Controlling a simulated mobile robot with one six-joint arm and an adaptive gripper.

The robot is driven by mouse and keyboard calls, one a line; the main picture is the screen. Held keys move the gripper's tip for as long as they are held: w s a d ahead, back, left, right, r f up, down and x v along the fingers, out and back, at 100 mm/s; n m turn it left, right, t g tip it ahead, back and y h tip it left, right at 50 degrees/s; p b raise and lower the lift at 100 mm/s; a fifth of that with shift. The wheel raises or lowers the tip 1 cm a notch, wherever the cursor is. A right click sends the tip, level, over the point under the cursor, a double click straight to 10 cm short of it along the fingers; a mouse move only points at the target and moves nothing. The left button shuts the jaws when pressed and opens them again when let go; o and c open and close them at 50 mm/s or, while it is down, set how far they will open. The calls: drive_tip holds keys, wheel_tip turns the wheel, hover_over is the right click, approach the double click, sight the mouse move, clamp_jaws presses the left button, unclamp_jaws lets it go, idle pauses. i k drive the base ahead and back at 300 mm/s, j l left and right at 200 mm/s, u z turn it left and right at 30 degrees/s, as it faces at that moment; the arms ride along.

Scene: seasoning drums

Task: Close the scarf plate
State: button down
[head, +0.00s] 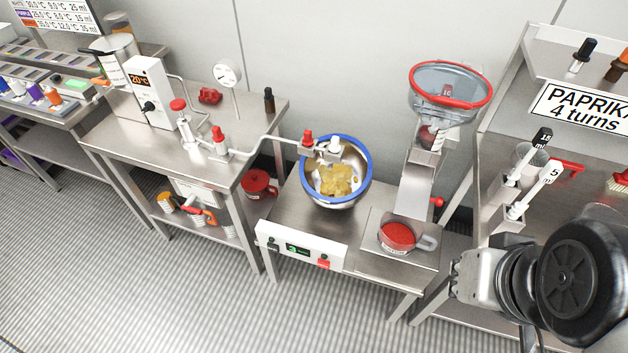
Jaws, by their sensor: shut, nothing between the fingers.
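The seasoning feeder has a clear hopper (450,97) with a red rim and a sloping metal chute (414,185) below it. A red knob (437,202) sticks out on the right side of the chute's lower part. It may belong to the scarf plate, but the plate's own position cannot be made out. A clear cup (398,237) with red powder stands below the chute's lower end. My gripper (455,280) is at the lower right, shut and empty, beside the bench's right edge. It is apart from the knob and the cup, and its fingertips show only small.
A blue-rimmed bowl-like drum (364,150) with yellow pieces stands left of the chute. A control box (300,246) is on the bench front. The right shelf (590,170) holds dosing spoons and a paprika sign. The ribbed floor (130,290) in front is clear.

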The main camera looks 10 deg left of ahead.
sight(413, 198)
drive_tip(key=i+l+u, duration=0.1)
drive_tip(key=l+u, duration=0.3)
drive_tip(key=l, duration=0.5)
drive_tip(key=l+u, duration=0.45)
drive_tip(key=l, duration=0.45)
drive_tip(key=i+l+u, duration=0.15)
drive_tip(key=i+j, duration=0.05)
drive_tip(key=i, duration=0.05)
